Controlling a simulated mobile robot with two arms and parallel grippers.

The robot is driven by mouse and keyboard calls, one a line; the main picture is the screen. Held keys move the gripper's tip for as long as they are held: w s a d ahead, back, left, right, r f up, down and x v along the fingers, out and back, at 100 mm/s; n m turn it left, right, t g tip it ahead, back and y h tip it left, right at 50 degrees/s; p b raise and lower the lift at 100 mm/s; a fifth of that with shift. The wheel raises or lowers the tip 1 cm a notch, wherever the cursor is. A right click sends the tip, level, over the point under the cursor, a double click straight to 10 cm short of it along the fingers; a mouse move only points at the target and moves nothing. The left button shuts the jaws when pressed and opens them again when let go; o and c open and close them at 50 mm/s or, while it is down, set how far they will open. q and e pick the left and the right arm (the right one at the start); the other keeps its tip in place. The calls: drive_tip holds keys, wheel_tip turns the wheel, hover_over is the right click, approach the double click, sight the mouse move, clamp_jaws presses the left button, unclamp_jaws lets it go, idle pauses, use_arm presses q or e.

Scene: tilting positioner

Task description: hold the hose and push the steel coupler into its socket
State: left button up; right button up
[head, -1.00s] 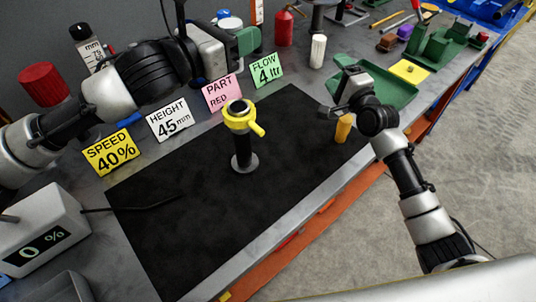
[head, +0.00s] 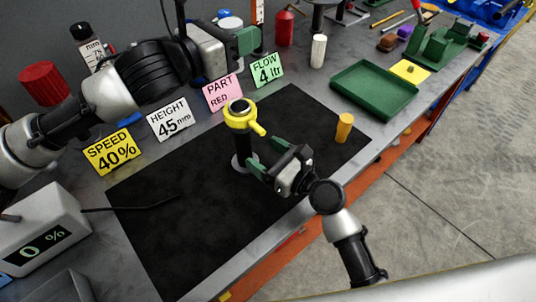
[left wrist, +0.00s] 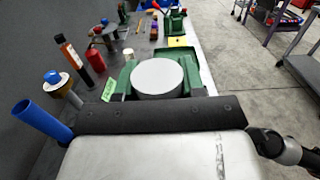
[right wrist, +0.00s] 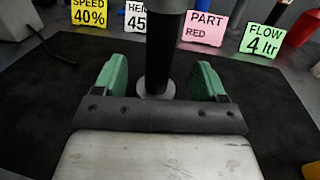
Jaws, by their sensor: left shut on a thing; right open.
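A black post (head: 243,150) stands upright on a round grey base on the black mat, with a yellow ring and side handle (head: 240,115) on top. My right gripper (head: 266,155) is low beside the post, open and empty. Its green fingers lie to either side of the post (right wrist: 155,50) in the right wrist view, with no clear contact. My left gripper (head: 246,40) is high at the back, shut on a pale grey round-topped piece (left wrist: 157,77). I cannot tell whether this piece is the coupler. No hose or socket is clearly identifiable.
A yellow-orange cylinder (head: 344,127) stands at the mat's right edge. A green tray (head: 375,88) lies behind it. Sign cards (head: 170,120) line the back. A readout box (head: 42,235) with a black cable (head: 130,208) sits at left. The mat's front is clear.

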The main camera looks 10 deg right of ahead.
sight(249, 143)
drive_tip(key=x, duration=0.7)
drive_tip(key=shift+d, duration=0.1)
clamp_jaws()
idle(0.3)
